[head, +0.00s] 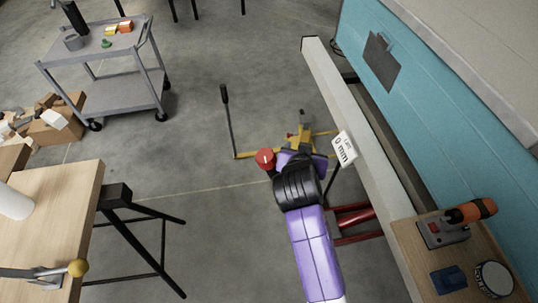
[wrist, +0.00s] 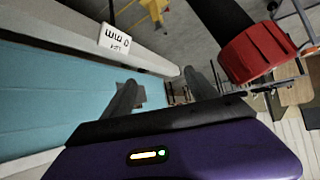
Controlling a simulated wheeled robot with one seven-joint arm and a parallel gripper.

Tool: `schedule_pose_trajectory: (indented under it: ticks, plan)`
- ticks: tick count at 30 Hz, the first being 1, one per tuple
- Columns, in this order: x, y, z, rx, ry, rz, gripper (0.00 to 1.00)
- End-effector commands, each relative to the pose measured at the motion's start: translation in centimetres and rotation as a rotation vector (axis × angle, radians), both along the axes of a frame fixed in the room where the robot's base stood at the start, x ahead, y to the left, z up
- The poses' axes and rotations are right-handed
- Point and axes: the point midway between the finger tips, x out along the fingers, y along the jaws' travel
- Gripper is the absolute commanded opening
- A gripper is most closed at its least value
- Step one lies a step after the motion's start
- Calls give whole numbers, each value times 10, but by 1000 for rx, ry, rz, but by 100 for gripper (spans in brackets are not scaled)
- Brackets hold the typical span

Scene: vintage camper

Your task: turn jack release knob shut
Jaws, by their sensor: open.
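The red jack release knob (head: 265,158) sits just left of my wrist in the head view, low at the yellow jack (head: 301,139). In the wrist view the ribbed red knob (wrist: 258,52) is large, at the upper right, with a dark rod beside it. My gripper (wrist: 162,82) is open, its two dark fingers apart with nothing between them. The knob lies to the right of both fingers, outside the gap. In the head view my purple and black wrist hides the fingers and part of the jack.
A pale beam with a "LIFT 0 mm" sign (head: 344,148) runs along the teal camper wall (head: 400,65). The jack's upright black-gripped handle (head: 227,115) stands left of the knob. A red stand (head: 355,217) is at lower right. Open floor lies left, before the workbench (head: 75,190).

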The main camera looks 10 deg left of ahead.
Motion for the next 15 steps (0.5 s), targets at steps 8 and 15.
schedule_pose_trajectory:
  ticks: [8, 15]
  plan:
    - [8, 69, 36, 93, 243, -255, 68]
    - [-33, 111, 71, 124, 466, -502, 68]
